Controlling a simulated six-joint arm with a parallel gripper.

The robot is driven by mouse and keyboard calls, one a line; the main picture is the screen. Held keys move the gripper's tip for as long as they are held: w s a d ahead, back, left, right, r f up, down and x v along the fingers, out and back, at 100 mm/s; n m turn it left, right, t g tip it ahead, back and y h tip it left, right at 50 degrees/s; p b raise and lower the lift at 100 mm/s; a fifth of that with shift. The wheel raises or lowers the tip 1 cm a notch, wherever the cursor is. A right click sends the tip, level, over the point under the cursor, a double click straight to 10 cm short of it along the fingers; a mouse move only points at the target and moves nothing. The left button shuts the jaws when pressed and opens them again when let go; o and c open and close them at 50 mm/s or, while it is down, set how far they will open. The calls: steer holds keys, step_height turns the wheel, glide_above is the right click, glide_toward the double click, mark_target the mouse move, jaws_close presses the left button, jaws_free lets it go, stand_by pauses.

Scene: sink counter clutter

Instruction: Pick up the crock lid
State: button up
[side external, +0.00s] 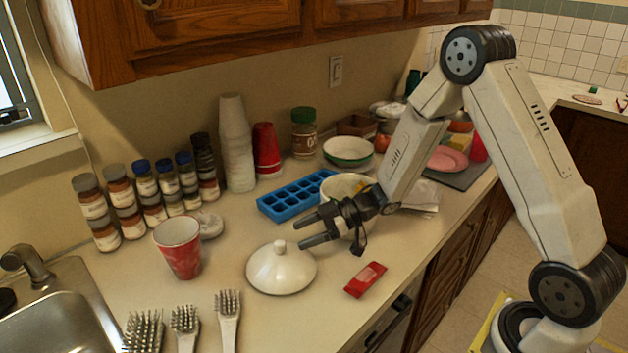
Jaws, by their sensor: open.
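The crock lid (282,272) is a white, glossy, domed lid with a small round knob on top. It lies knob up on the counter, left of the red packet. My gripper (299,232) is open and comes in from the right, with its dark fingers pointing left. The fingertips show just above and to the right of the knob in the picture. I cannot tell the exact gap between them and the knob. The fingers look empty. A white bowl (338,187) stands behind my gripper and is partly hidden by it.
A red and white cup (179,248) stands left of the lid. A blue ice tray (293,197) lies behind it. A red packet (365,279) lies near the front edge. Several brushes (229,310) lie in front, beside the sink (50,325). Spice bottles (121,200) line the wall.

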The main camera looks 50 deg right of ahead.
mark_target(284, 241)
steer(key=shift+w+a+f, duration=0.15)
steer(key=shift+w+a, duration=0.05)
steer(key=shift+a, duration=0.15)
steer(key=shift+x, duration=2.55)
jaws_close()
